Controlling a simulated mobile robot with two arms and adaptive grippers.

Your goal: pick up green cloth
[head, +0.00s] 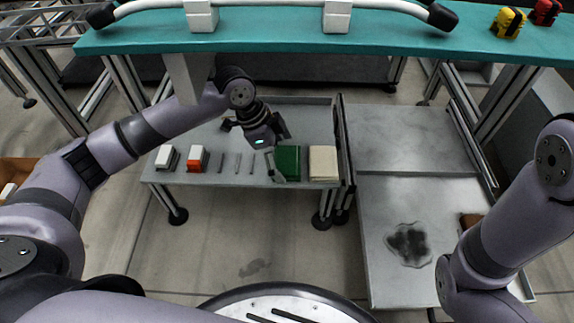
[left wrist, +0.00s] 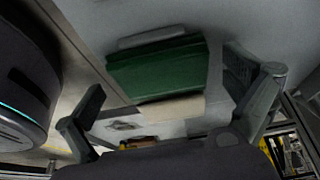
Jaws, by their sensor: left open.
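The green cloth (head: 289,158) is a folded block near the front right part of the grey table, beside a beige folded cloth (head: 323,163). In the left wrist view the green cloth (left wrist: 158,68) lies ahead between my spread fingers. My left gripper (head: 278,150) is open and empty, just left of and close to the green cloth, with one finger by its left edge. I cannot tell whether that finger touches it. My right arm shows at the right, but its gripper is out of the picture.
The grey table (head: 225,178) also holds a white-and-black item (head: 167,158), a red-and-white item (head: 198,158) and thin grey bars. A teal shelf (head: 275,38) hangs above. To the right, a grey surface (head: 385,200) bears a dark stain (head: 409,244).

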